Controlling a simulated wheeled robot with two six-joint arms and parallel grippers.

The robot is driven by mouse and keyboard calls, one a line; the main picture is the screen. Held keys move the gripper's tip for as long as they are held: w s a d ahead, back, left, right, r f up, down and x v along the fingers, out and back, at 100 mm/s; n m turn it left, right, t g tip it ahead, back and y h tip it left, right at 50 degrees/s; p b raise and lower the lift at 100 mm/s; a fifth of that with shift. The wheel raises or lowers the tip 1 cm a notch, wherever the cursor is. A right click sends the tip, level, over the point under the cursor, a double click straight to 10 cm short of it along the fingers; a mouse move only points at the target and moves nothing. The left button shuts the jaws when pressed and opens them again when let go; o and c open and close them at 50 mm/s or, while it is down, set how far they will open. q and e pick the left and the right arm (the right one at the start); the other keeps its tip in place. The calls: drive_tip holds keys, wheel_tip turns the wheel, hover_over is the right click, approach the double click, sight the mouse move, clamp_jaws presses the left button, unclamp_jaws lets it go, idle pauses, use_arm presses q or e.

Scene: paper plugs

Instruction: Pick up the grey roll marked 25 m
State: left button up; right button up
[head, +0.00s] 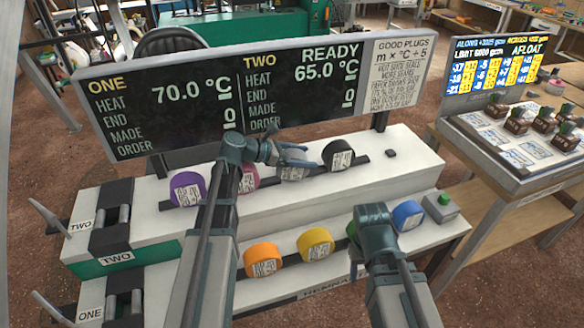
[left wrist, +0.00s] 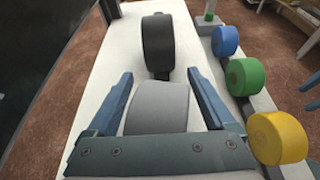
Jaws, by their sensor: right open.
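The grey roll (head: 292,173) sits on the dark rail of the upper white step, between the pink and black rolls. Its top is partly covered by my left gripper (head: 290,155) in the head view, and its marking is too small to read. In the left wrist view the grey roll (left wrist: 160,108) lies between the two open fingers of the left gripper (left wrist: 158,100), with a gap visible on each side. My right gripper (head: 356,268) hangs over the lower step near the green roll, mostly hidden by its own wrist.
Orange (head: 263,259), yellow (head: 315,243) and blue (head: 407,215) rolls line the lower step. A wide display board (head: 240,90) rises behind the upper step. Another bench stands at right.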

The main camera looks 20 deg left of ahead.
use_arm(q)
clamp_jaws()
idle(0.3)
